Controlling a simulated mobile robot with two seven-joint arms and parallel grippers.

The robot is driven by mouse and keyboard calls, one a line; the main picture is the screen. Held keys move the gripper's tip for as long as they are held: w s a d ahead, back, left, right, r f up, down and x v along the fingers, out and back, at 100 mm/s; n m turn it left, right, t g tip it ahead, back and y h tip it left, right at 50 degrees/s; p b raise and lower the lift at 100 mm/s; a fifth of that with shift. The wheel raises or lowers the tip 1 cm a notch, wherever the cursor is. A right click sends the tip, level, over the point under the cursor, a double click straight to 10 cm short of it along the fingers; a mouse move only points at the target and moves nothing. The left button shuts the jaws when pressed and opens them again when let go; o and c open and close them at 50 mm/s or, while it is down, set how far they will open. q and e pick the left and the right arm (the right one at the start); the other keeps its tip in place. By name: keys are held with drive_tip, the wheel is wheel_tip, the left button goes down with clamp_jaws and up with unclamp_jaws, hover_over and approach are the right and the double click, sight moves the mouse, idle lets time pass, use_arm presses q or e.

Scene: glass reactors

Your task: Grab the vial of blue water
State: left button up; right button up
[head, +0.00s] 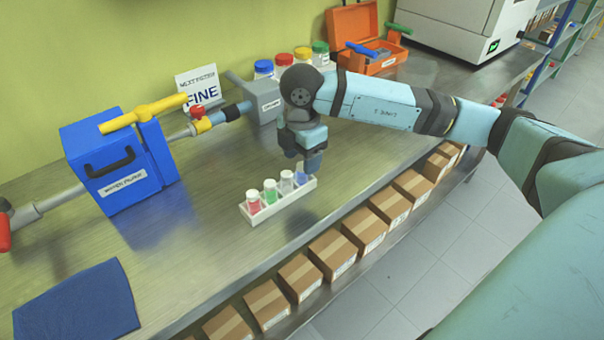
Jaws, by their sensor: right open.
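A white rack (268,212) stands on the metal bench with a row of small capped vials in it. From left to right they are a red vial (254,202), a green vial (270,190), a clear or whitish vial (287,182) and the blue vial (301,176) at the right end. My right gripper (312,164) points down at the blue vial's end of the rack and is open. It partly hides the blue vial's top. Whether its fingers are around or beside the vial is too small to tell. My left gripper is not in view.
A blue water filter box (118,172) with pipes and a yellow valve handle stands at the left. Behind are jars with coloured lids (320,54) and an orange toolbox (355,35). A blue cloth (78,305) lies front left. Cardboard boxes (332,252) line the shelf below.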

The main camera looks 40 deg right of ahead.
sight(302, 164)
wheel_tip(302, 164, down, 4)
drive_tip(key=shift+s+r, duration=0.1)
drive_tip(key=c, duration=1)
drive_tip(key=shift+r, duration=0.1)
